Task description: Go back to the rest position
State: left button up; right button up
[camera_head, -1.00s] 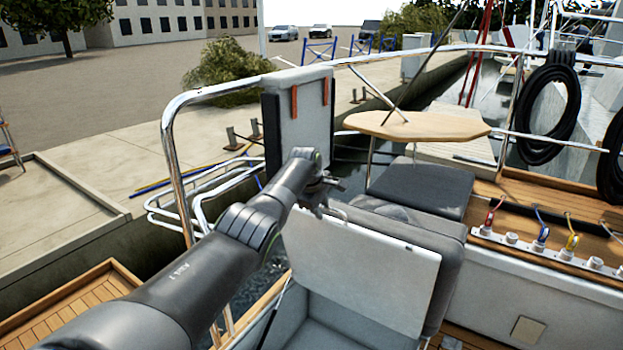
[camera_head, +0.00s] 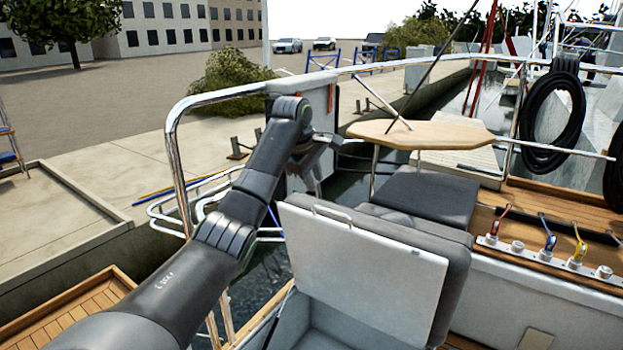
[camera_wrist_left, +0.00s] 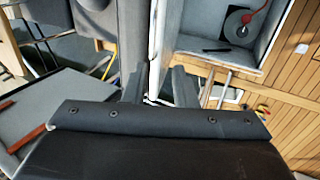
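My left gripper (camera_head: 322,142) is raised above and behind the opened seat locker lid (camera_head: 365,258), clear of its top edge and handle (camera_head: 331,213). In the head view its fingers are small and partly hidden by my wrist. In the left wrist view its two dark fingers (camera_wrist_left: 160,86) stand apart, with nothing clearly held between them. The lid stands tilted up with its white inner face showing and a grey cushion (camera_head: 458,285) on its back. My right gripper is in no view.
A grey upright panel (camera_head: 318,98) with orange strips stands close behind my left wrist. A steel rail (camera_head: 172,150) curves at its left. A wooden table (camera_head: 425,134) stands to the right. The open locker, with a round grey item (camera_wrist_left: 240,24) inside, shows in the left wrist view.

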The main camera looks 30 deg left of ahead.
pick_arm(q)
jog(key=shift+v, duration=0.95)
